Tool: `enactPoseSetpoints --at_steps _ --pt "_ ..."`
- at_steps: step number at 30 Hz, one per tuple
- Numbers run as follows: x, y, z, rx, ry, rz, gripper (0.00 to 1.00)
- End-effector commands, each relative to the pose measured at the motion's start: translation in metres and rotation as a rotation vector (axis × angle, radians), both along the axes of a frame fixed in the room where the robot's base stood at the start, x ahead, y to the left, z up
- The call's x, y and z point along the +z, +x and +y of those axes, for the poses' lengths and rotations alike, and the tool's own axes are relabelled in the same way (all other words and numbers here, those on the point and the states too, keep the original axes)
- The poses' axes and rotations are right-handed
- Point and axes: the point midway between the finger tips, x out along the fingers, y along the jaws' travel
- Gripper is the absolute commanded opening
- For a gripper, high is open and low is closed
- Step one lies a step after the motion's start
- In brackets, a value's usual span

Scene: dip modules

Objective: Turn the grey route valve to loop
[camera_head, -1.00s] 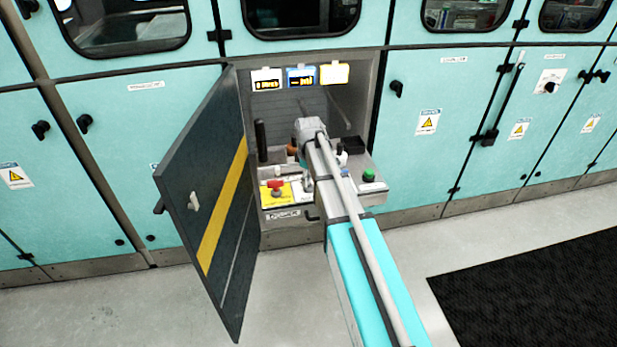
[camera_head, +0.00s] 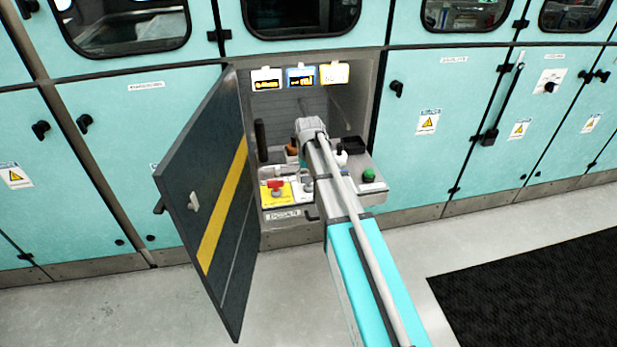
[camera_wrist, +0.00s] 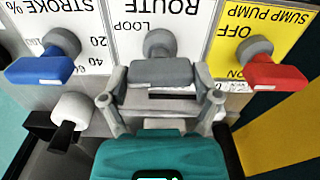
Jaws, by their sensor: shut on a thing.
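The grey route valve (camera_wrist: 160,72) shows in the wrist view on a white panel marked ROUTE and LOOP, with the lettering upside down. Its bar handle lies level across the picture. My gripper (camera_wrist: 160,84) is shut on the handle, with one finger at each end. The pointer and part of the label below the handle are hidden. In the head view my arm covers the valve and the gripper, inside the open cabinet bay.
A blue stroke handle (camera_wrist: 40,70) is left of the valve and a red sump pump handle (camera_wrist: 277,76) right. A white knob (camera_wrist: 71,110) sits lower left. In the head view an open dark door (camera_head: 215,205) stands left of my arm; a green button (camera_head: 369,175) is right.

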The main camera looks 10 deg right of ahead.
Motion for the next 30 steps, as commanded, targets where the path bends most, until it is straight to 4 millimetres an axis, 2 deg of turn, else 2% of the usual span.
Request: enactPoseSetpoints --at_steps 9,21,22,24,25,30 --pt "-0.0001 -0.0002 0.0000 -0.100 0.000 0.000 0.32" --pt "-0.0001 -0.0002 0.0000 -0.108 0.000 0.000 0.32" --pt "-0.0001 -0.0002 0.0000 -0.108 0.000 0.000 0.84" --pt "-0.0001 -0.0002 0.0000 -0.108 0.000 0.000 0.97" --pt "-0.0001 -0.0002 0.0000 -0.108 0.000 0.000 1.00" --pt "-0.0001 -0.0001 0.0000 -0.107 0.000 0.000 1.00"
